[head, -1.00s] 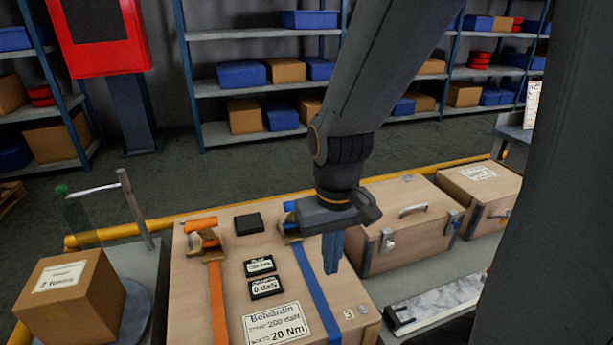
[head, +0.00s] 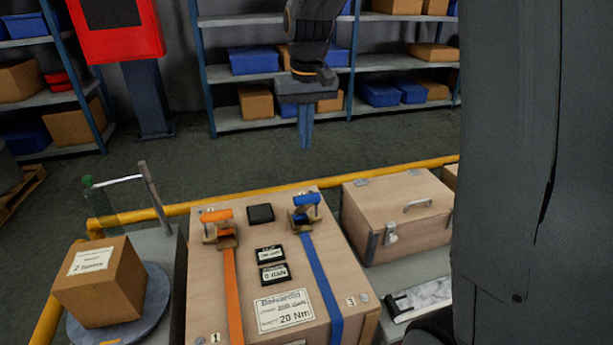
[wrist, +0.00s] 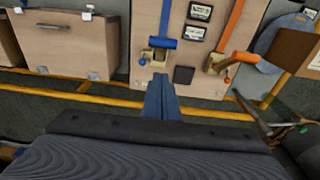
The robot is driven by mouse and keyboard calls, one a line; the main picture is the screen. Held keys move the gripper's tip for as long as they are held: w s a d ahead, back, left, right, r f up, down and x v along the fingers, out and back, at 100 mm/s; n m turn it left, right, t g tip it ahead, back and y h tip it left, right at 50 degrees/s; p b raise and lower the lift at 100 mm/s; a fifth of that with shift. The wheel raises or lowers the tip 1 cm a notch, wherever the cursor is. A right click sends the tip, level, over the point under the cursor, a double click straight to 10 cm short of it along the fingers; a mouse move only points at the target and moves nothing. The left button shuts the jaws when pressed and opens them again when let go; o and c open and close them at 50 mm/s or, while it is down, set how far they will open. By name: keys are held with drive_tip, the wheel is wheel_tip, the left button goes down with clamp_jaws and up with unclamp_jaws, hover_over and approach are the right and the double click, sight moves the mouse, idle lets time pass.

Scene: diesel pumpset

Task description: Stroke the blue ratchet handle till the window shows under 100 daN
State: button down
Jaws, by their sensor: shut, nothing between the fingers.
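The blue ratchet handle (head: 306,200) sits on its ratchet at the far end of the blue strap (head: 322,278), on top of a wooden crate (head: 205,290). It also shows in the wrist view (wrist: 164,43). A dark window (head: 274,274) on the crate lid appears to read 0 daN. Another small window (head: 269,255) lies just behind it, its text too small to read. My gripper (head: 305,140) is shut and empty, raised beyond the crate's far edge and apart from the handle. Its fingers (wrist: 160,98) point toward the crate in the wrist view.
An orange ratchet handle (head: 216,216) and orange strap (head: 233,290) lie left of the blue one. A label (head: 284,311) mentions 200 daN and 20 Nm. A latched wooden case (head: 400,215) stands right, a carton (head: 105,283) left. A yellow rail (head: 250,197) runs behind.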

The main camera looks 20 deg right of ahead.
drive_tip(key=shift+w+r, duration=0.2)
drive_tip(key=shift+f, duration=0.15)
drive_tip(key=p, duration=0.3)
hover_over(303, 206)
drive_tip(key=w+d, duration=0.2)
drive_tip(key=w, duration=0.1)
drive_tip(key=f, duration=1.2)
drive_tip(key=shift+a, duration=0.2)
drive_tip(key=shift+s+f, duration=0.3)
drive_tip(key=shift+f, duration=0.15)
